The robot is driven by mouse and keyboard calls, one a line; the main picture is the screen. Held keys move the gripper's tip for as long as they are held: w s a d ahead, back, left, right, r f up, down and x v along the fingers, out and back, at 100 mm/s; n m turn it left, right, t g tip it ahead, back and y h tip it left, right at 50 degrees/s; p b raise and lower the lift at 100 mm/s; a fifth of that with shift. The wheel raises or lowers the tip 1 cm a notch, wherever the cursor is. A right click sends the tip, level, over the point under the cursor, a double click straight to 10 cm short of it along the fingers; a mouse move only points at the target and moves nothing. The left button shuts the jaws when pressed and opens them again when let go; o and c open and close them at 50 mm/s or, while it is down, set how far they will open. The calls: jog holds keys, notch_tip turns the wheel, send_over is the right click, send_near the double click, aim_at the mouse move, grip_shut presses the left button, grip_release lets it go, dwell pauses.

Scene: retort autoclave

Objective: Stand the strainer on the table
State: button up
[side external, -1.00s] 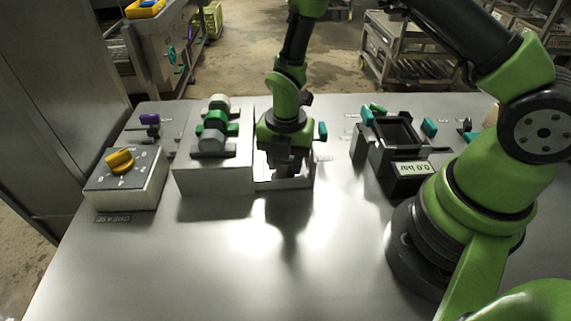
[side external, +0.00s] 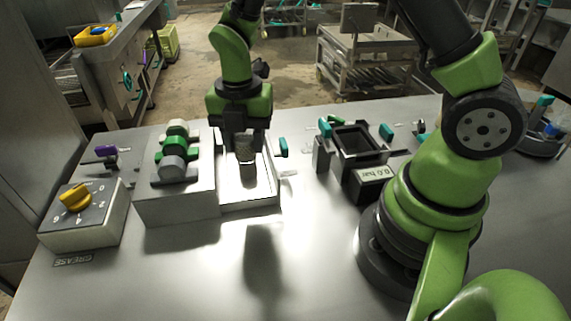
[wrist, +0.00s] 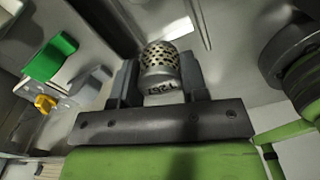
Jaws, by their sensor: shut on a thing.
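The strainer (side external: 247,160) is a small metal cylinder with a perforated wall. My gripper (side external: 246,145) is shut on it and holds it upright, above the open light metal housing (side external: 262,202). In the wrist view the strainer (wrist: 160,62) sits between the two dark fingers of my gripper (wrist: 158,84); its perforated end points away from the palm, and a solid band with dark marking lies nearer. The table (side external: 310,235) is bare metal in front.
To the right is a black square fixture (side external: 358,145) with teal handles and a pressure display (side external: 374,172). The table's front middle is clear.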

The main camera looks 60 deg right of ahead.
aim_at(300, 207)
jog(key=shift+r, duration=0.2)
jog(key=shift+s+d+m, duration=0.2)
jog(key=shift+s+m, duration=0.4)
jog(key=shift+m, duration=0.5)
jog(key=s+d+m, duration=0.2)
jog(key=s+m, duration=0.7)
jog(key=m, duration=0.6)
jog(key=shift+w+d+f, duration=0.1)
jog(key=shift+d+f, duration=0.05)
jog(key=shift+f, duration=5.15)
jog(key=shift+f, duration=0.15)
jog(key=o, duration=0.9)
